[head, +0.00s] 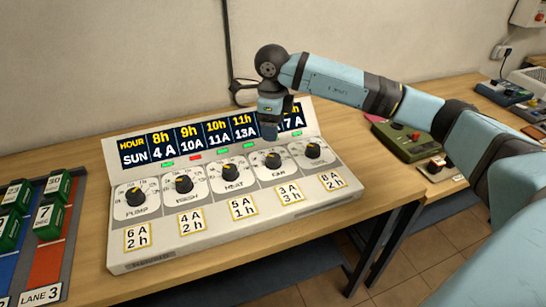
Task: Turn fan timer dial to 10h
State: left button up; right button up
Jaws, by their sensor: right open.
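A white sloped control panel (190,235) stands on the wooden bench with a row of several black dials with yellow pointers. They include the dial marked PUMP (134,197), a second dial (184,184), one that seems marked HEAT (231,171), a fourth dial (273,161) and a rightmost dial (312,150). My left gripper is out of view.
Yellow-edged cards (190,221) lie along the panel's front. Lane trays with green blocks (45,217) stand at the left. The wall is close behind the panel.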

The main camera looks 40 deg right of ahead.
aim_at(273, 157)
notch_tip(273, 157, down, 11)
jog(key=shift+w+d+f, duration=0.1)
jog(key=shift+f, duration=0.05)
jog(key=c, duration=0.9)
